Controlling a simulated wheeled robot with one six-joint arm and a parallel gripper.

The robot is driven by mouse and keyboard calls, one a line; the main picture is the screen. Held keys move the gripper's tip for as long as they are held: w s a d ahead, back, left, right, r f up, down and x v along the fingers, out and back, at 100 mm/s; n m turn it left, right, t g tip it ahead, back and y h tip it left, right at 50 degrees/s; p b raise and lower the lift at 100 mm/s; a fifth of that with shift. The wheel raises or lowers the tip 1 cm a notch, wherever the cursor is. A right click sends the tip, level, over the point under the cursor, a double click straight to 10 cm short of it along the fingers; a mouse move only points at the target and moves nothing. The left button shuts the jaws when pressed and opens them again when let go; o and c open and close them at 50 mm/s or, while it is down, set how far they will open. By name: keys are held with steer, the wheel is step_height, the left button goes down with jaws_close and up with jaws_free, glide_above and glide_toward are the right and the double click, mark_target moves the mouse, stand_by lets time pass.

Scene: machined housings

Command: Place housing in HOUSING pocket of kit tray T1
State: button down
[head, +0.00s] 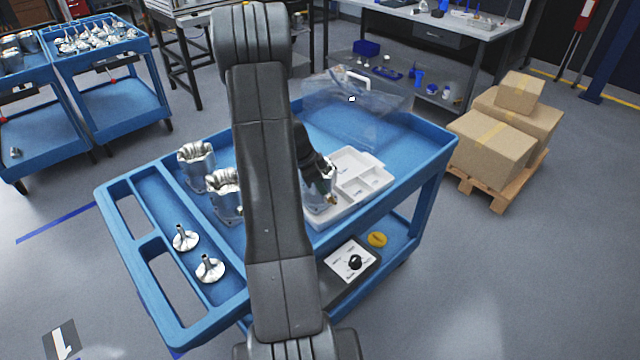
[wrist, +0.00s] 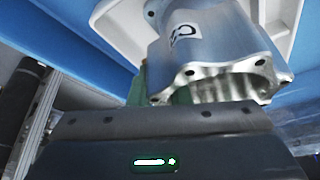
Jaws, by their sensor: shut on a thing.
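My gripper (head: 325,182) is shut on a silvery metal housing (head: 317,205), over the left end of the white kit tray (head: 372,188). The arm hides part of both. In the wrist view the held housing (wrist: 215,60) shows its flanged, scalloped open end and a small label on its side. The pale tray (wrist: 118,22) shows behind it there. I cannot tell whether the housing rests in the pocket or is just above it. Smaller compartments at the tray's right look empty. The pocket's lettering is not readable.
Two more housings (head: 197,166) (head: 226,195) stand on the blue cart (head: 428,135) left of my arm. Two metal stemmed parts (head: 185,238) (head: 209,268) lie in the cart's left section. Boxes on a pallet (head: 495,150) stand right.

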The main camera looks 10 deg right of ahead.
steer(key=shift+f, duration=0.1)
steer(key=c, duration=1.3)
jaws_free()
steer(key=shift+c, duration=0.2)
steer(key=b+v, duration=0.1)
steer(key=v, duration=1.1)
